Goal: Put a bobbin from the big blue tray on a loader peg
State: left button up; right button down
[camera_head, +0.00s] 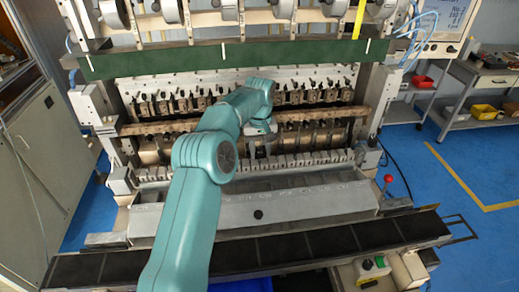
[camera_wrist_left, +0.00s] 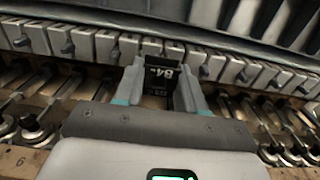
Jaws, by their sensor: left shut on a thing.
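My left gripper (camera_head: 262,143) is inside the winding machine, above the row of pale loader blocks (camera_head: 320,159). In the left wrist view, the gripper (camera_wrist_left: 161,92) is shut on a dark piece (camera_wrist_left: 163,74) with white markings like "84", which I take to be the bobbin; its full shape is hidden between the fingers. The loader blocks, each with a small dark peg (camera_wrist_left: 113,52), run across that view just beyond the fingertips. I cannot tell whether the bobbin touches a peg. A blue edge, maybe the big blue tray (camera_head: 305,281), shows at the bottom of the head view.
A grey sloped panel (camera_head: 320,203) and a dark segmented rail (camera_head: 300,247) lie in front of the loader row. A green beam (camera_head: 220,57) crosses above. Metal winder parts (camera_wrist_left: 35,131) crowd around the gripper. A shelf with red and yellow bins (camera_head: 484,111) stands right.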

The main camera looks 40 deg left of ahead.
pick_arm(q)
jog(key=shift+s, duration=0.2)
jog(key=shift+w+f+b, duration=0.2)
jog(key=shift+f+b, duration=0.15)
jog(key=shift+f, duration=0.2)
jog(key=shift+s+f, duration=0.15)
jog(key=shift+f, duration=0.05)
jog(key=shift+f, duration=0.25)
jog(key=o, duration=1.1)
jog(key=shift+r, duration=0.1)
